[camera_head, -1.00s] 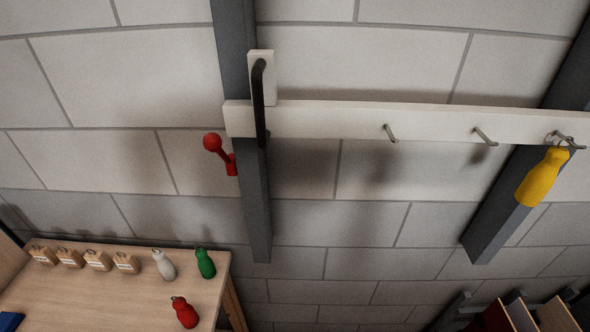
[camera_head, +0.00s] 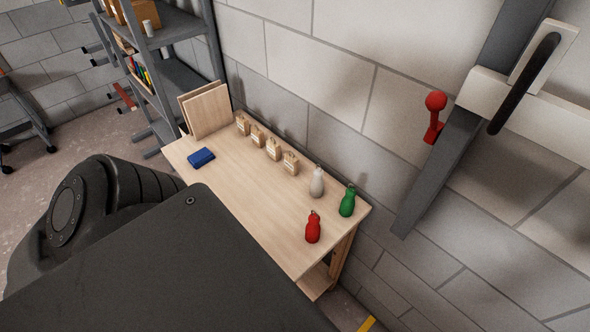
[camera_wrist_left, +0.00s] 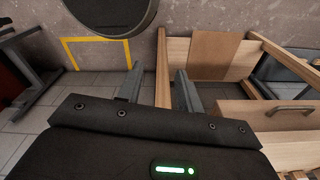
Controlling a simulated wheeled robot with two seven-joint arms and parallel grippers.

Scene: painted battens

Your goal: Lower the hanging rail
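The hanging rail (camera_head: 560,125) is a white batten against the block wall at the right edge of the head view. Only its left end shows. A black handle (camera_head: 524,82) is fixed at that end. A red ball-topped lever (camera_head: 435,117) sits beside the grey upright (camera_head: 440,172), left of the rail. My left gripper (camera_wrist_left: 158,80) shows in the left wrist view with its two fingers apart and nothing between them. It is away from the rail, over the floor and wooden furniture. My right gripper is in neither view.
A wooden table (camera_head: 225,190) carries a red bottle (camera_head: 313,227), a green bottle (camera_head: 347,200), a white bottle (camera_head: 317,182), several tan tagged blocks and a blue item (camera_head: 201,158). A grey shelf (camera_head: 185,75) stands behind. In the wrist view, a wooden drawer front (camera_wrist_left: 275,115) is close on the right.

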